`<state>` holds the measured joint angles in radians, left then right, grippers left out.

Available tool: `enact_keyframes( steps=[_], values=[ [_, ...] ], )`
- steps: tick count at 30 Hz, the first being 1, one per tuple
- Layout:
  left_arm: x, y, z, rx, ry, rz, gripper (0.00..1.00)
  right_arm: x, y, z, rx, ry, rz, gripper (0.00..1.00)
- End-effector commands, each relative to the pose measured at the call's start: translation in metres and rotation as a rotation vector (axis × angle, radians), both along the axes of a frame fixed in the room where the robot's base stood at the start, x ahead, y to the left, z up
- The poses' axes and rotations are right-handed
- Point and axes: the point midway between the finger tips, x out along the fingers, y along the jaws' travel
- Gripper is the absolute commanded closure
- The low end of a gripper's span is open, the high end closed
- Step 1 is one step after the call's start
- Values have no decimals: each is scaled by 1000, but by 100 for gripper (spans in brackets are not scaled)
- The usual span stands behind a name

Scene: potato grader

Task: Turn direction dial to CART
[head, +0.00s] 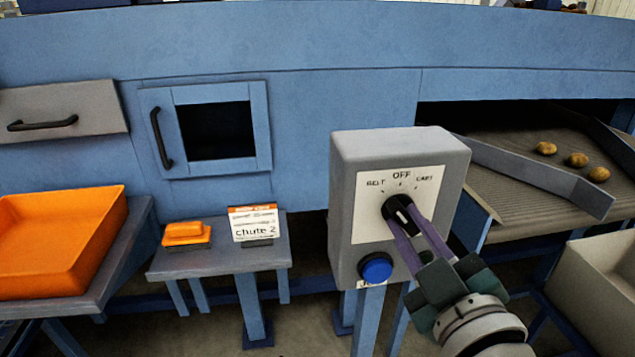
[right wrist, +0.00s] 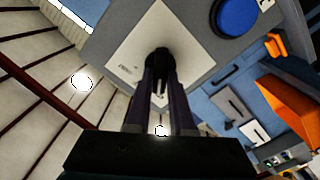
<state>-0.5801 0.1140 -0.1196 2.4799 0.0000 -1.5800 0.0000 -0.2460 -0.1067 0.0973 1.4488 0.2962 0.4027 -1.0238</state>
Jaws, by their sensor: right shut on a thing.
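The direction dial (head: 395,203) is a black knob on the white plate of a grey control box (head: 400,150). The plate reads BELT at left, OFF at top and CART at right. My right gripper (head: 401,211) is shut on the dial, one purple finger on each side. The fingers partly hide the knob, and its exact setting is hard to tell. In the right wrist view the dial (right wrist: 158,58) sits between the fingertips (right wrist: 160,75). My left gripper is not in view.
A blue button (head: 376,268) is just below the dial. An orange tray (head: 60,245) and a small table (head: 218,262) with an orange block (head: 186,233) and a chute 2 card (head: 254,223) stand left. Several potatoes (head: 577,160) lie on the conveyor (head: 500,185) at right.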

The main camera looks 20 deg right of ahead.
Motion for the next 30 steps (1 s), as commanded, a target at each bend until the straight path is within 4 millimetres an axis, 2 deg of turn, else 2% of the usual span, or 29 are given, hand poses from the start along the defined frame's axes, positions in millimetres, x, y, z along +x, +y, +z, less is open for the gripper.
enact_keyframes(
  steps=[8,30],
  values=[
    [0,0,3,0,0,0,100,0,-1,1,143,-36,0,100],
    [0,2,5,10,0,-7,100,-1,-3,1,816,-197,1,100]
  ],
)
